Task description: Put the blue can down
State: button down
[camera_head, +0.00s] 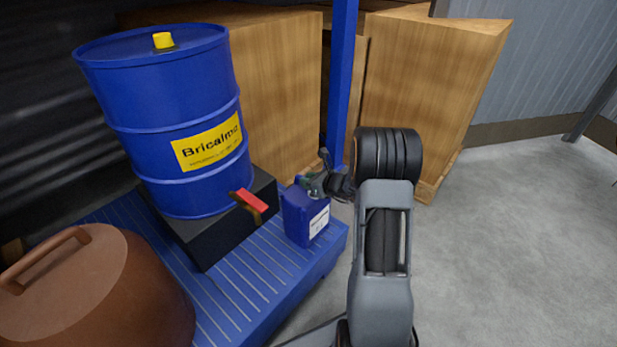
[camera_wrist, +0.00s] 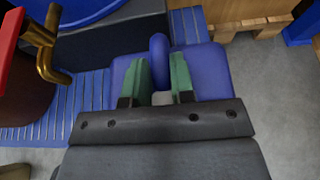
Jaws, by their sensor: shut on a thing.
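The blue can (camera_head: 305,217) is a small jerrycan with a white label, at the right end of the slatted blue platform (camera_head: 235,300). My gripper (camera_head: 314,184) reaches it from the right, at its top. In the wrist view the green fingers of my gripper (camera_wrist: 159,74) are shut on the can's handle, one on each side. The body of the blue can (camera_wrist: 210,72) spreads out beneath them. The can looks upright; its bottom is at the platform's surface or close above it, and I cannot tell whether it touches.
A large blue drum (camera_head: 170,120) stands on a black block (camera_head: 215,238) left of the can, with a red-and-brass tap (camera_head: 250,201) jutting out. A brown lidded container (camera_head: 100,285) is at lower left. A blue post (camera_head: 341,80) and wooden crates (camera_head: 430,80) stand behind. Floor at right is clear.

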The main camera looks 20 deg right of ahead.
dwell(0.4)
jog(key=c, duration=1)
grip_release()
jog(key=shift+f, duration=0.2)
